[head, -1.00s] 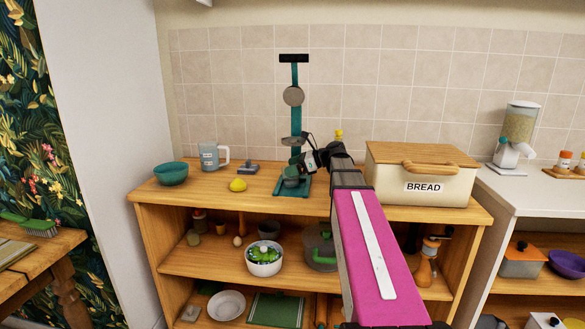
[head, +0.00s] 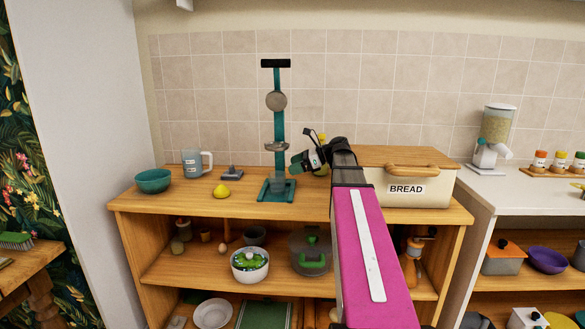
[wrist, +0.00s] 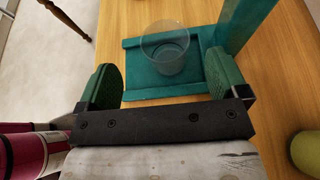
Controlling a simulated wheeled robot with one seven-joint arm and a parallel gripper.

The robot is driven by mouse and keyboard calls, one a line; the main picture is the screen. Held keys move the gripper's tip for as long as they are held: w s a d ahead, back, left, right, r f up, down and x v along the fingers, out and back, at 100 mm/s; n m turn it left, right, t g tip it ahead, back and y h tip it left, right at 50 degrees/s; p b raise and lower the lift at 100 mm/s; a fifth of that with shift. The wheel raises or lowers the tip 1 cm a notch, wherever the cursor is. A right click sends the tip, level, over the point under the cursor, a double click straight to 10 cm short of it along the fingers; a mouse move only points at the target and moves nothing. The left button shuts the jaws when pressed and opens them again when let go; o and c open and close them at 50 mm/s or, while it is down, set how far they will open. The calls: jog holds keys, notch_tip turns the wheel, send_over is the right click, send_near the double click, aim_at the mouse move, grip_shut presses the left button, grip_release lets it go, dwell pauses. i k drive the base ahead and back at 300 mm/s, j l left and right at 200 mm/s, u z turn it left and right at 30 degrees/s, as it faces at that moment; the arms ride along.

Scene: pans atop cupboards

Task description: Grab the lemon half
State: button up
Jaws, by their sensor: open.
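The lemon half (head: 221,191) is a small yellow piece on the wooden cupboard top, left of the teal press in the head view. I cannot make it out in the wrist view. My gripper (head: 300,162) is above the cupboard top, up and right of the lemon half and apart from it. In the wrist view its two green finger pads (wrist: 164,86) stand wide apart with nothing between them. The teal press (head: 278,130) stands between my gripper and the lemon half; its base and a clear glass (wrist: 165,52) show ahead of the fingers.
A teal bowl (head: 153,181), a mug (head: 191,164) and a small grey item (head: 231,173) are near the lemon half. The bread box (head: 420,187) is right of my arm. A yellow-green object (wrist: 306,153) is at the wrist view's right edge. The top in front of the lemon is clear.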

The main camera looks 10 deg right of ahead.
aim_at(221, 191)
jog(key=k+j, duration=0.25)
jog(key=k, duration=0.2)
jog(key=k+j, duration=0.2)
jog(key=k, duration=0.3)
